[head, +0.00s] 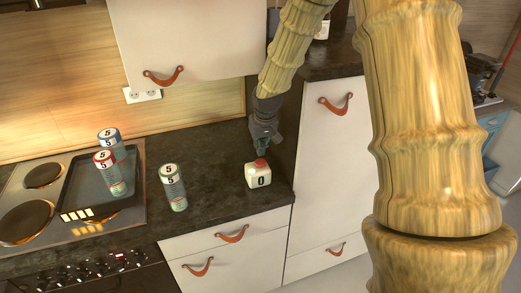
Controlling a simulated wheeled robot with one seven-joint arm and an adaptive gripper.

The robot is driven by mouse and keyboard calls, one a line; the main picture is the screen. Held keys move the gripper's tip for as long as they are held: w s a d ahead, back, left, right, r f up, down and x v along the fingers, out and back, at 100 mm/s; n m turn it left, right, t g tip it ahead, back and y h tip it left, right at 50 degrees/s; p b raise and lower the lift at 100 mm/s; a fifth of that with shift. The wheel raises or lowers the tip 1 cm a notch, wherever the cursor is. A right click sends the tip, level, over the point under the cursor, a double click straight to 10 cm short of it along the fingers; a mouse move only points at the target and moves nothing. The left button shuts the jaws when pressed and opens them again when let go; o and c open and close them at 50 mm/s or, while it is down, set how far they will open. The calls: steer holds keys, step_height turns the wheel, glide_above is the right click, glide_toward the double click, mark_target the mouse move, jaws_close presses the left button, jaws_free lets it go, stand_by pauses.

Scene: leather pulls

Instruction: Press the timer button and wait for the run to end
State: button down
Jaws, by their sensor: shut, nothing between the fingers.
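The timer (258,177) is a small white box with a dark "0" on its front and a red button (261,162) on top. It stands upright on the dark counter, near the counter's right end. My gripper (261,152) is shut and empty, pointing down right above the red button. The fingertips are at or very close to the button; I cannot tell whether they touch it or whether it is pressed in.
A can marked 5 (173,187) stands on the dark counter (222,160). Two more cans, one blue-topped (111,141) and one red-topped (108,172), stand at a dark tray (75,190) on the hob. White cabinets with leather pulls (232,234) are below and above.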

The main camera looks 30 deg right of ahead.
steer(key=b+v, duration=0.2)
steer(key=v, duration=0.7)
steer(key=shift+s+f, duration=0.1)
stand_by(0.6)
